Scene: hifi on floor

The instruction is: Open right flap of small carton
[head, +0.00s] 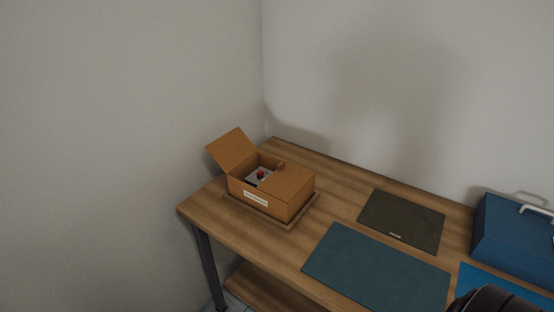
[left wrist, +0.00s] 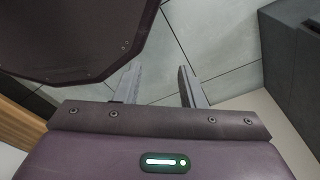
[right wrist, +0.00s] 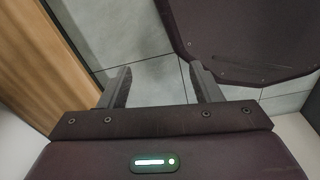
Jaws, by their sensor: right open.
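The small carton (head: 262,205) sits on a low wooden tray (head: 287,224) at the far left end of the table. Its left flap (head: 232,150) stands open, tilted out to the left. Its right flap (head: 287,181) lies shut over the right half. A red and white item (head: 260,175) shows inside the open half. My left gripper (left wrist: 158,82) is open and empty over the floor in the left wrist view. My right gripper (right wrist: 160,82) is open and empty over the floor in the right wrist view. Neither gripper shows in the head view.
The wooden table (head: 340,200) stands in a corner between two walls. A dark mat (head: 402,219) and a teal mat (head: 375,270) lie right of the carton. A blue box (head: 510,240) with a pale handle stands at the right. A dark part of me shows at the lower right.

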